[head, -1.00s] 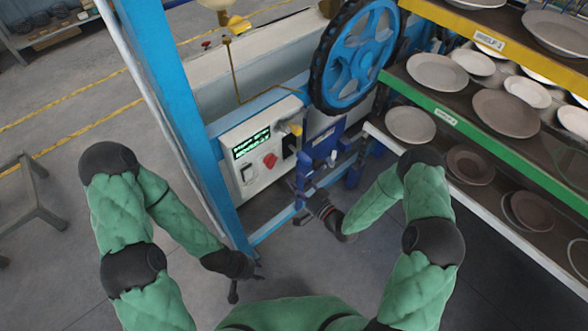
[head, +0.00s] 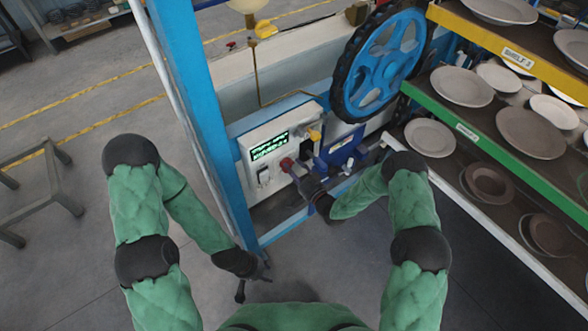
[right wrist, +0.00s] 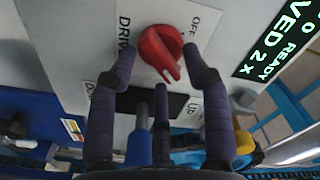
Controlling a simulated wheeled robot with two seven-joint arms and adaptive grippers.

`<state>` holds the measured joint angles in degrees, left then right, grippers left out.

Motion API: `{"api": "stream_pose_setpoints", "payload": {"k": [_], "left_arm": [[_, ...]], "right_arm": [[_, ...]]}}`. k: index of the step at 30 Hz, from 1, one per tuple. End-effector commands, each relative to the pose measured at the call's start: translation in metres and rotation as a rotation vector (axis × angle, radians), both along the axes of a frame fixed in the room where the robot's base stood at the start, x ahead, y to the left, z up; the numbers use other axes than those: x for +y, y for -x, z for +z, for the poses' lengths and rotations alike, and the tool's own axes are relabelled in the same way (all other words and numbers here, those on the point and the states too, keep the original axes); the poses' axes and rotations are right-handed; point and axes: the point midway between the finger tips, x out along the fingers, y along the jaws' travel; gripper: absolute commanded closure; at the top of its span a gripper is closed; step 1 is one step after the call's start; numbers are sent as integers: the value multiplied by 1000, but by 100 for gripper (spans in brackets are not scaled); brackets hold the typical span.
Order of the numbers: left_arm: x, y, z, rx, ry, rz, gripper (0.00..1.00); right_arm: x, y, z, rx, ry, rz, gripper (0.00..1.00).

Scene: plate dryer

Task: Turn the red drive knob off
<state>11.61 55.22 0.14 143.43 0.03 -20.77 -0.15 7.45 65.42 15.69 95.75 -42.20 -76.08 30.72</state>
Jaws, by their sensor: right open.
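The red drive knob (head: 287,164) is on the front of the white control panel (head: 252,148). In the right wrist view the knob (right wrist: 158,50) sits beside the DRIVE lettering, with OFF printed to its upper right. Its narrow end with a pale mark points down and slightly right. My right gripper (head: 296,170) is at the panel, and in the wrist view its open fingers (right wrist: 160,62) stand on either side of the knob. I cannot tell whether they touch it. My left gripper (head: 256,284) hangs low, away from the panel, with fingers apart and empty.
A green-lit display (head: 269,145) is above the knob. A blue post (head: 205,120) stands left of the panel and a blue handwheel (head: 383,65) is at its upper right. Shelves of plates (head: 480,135) fill the right side. Open floor lies at the lower left.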

Motion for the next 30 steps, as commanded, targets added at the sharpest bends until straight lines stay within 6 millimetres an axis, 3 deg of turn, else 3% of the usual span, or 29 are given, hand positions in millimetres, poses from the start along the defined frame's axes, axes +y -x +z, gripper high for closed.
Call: {"api": "stream_pose_setpoints", "payload": {"k": [5, 10, 20, 30], "left_arm": [[0, 0, 0, 0, 0, 0, 63], [0, 0, 0, 0, 0, 0, 63], [0, 0, -3, 0, 0, 0, 63], [0, 0, -27, 0, 0, 0, 63]], "right_arm": [[0, 0, 0, 1, 0, 1, 51], [0, 0, 0, 1, 0, 1, 99], [0, 0, -1, -10, 15, 1, 100], [1, 0, -1, -115, 157, 2, 100]]}}
